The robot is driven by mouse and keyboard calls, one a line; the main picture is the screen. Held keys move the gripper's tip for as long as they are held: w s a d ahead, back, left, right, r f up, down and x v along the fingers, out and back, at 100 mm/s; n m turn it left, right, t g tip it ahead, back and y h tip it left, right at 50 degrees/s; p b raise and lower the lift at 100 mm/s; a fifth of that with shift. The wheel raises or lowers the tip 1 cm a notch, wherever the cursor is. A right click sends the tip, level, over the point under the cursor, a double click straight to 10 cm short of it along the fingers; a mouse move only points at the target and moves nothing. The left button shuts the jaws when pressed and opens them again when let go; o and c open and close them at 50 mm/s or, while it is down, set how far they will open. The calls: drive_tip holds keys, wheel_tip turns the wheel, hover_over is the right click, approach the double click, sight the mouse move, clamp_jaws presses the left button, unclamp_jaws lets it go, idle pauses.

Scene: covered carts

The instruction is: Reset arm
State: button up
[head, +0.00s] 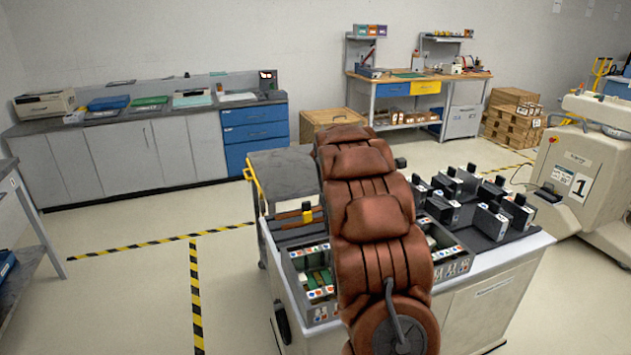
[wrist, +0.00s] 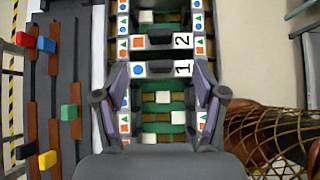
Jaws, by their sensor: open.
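My gripper (wrist: 161,78) is open in the wrist view, its two purple-grey fingers spread apart over a compartment labelled 1. Nothing is between the fingertips. The compartment (wrist: 153,68) has a green and brown floor with several small white blocks. In the head view my brown padded arm reaches out over a cart (head: 510,257) and hides its middle. The gripper itself is hidden behind the arm there.
Several black devices (head: 491,222) stand on the cart's right side. A large machine (head: 580,165) stands right.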

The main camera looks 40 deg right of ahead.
drive_tip(key=s+a+m+y, duration=0.2)
drive_tip(key=s+a, duration=0.3)
drive_tip(key=a, duration=0.7)
drive_tip(key=s+a+r+m+y, duration=0.1)
drive_tip(key=s+a+m, duration=0.4)
drive_tip(key=a, duration=0.8)
drive_tip(key=s+a+m+t+y, duration=0.1)
drive_tip(key=s+a+m+y, duration=0.2)
drive_tip(key=a, duration=0.9)
drive_tip(key=s+m, duration=0.1)
drive_tip(key=s, duration=0.2)
drive_tip(key=shift+s+a+r, duration=0.15)
drive_tip(key=shift+s+r, duration=0.2)
drive_tip(key=shift+r, duration=0.05)
drive_tip(key=s+a+m+y, duration=0.1)
drive_tip(key=s+a, duration=0.2)
drive_tip(key=s, duration=0.1)
drive_tip(key=s+a+f+m, duration=0.1)
drive_tip(key=s+a, duration=0.3)
drive_tip(key=s+a+f+m+y, duration=0.1)
drive_tip(key=s+a, duration=0.2)
drive_tip(key=a, duration=0.1)
drive_tip(key=shift+s+a+f+m+y, duration=0.15)
drive_tip(key=shift+s+m+y, duration=0.15)
drive_tip(key=shift+s+m, duration=0.1)
